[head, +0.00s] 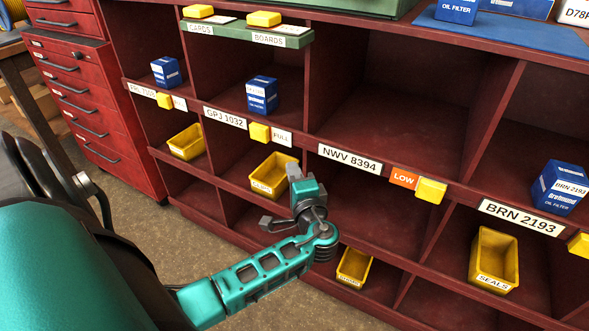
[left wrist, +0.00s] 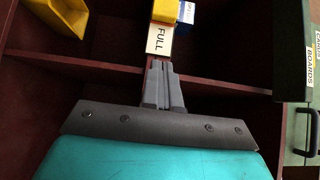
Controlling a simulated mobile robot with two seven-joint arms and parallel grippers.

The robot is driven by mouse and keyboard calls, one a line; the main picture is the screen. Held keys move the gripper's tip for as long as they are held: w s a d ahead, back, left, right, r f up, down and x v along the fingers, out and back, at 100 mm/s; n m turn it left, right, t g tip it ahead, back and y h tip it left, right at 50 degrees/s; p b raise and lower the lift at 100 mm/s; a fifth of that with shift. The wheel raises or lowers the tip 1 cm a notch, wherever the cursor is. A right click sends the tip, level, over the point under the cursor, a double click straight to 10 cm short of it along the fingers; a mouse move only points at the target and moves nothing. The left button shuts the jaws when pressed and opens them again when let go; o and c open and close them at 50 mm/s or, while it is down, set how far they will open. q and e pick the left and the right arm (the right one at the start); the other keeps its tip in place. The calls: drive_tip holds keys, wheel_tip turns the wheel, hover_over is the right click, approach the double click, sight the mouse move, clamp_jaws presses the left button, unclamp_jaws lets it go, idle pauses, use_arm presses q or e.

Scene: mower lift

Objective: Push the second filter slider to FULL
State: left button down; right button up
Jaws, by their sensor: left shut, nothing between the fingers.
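The second filter slider is a yellow block (head: 260,132) on the shelf lip beside the GPJ 1032 label (head: 225,118). It sits left of a white FULL plate (head: 281,137), which is uncovered. In the left wrist view the slider (left wrist: 166,10) is at the top edge, with the FULL plate (left wrist: 160,38) between it and my fingertips. My left gripper (head: 293,170) is shut and empty, just below and right of the FULL plate in the head view. Its fingertips (left wrist: 155,62) are close to the plate's end; I cannot tell whether they touch. My right gripper is not in view.
The NWV 8394 slider (head: 431,190) sits right of an orange LOW plate (head: 403,178). A blue filter box (head: 262,95) stands above the second slider. A yellow bin (head: 273,175) is just left of my gripper. Red shelf dividers and a green ledge (head: 250,34) surround the area.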

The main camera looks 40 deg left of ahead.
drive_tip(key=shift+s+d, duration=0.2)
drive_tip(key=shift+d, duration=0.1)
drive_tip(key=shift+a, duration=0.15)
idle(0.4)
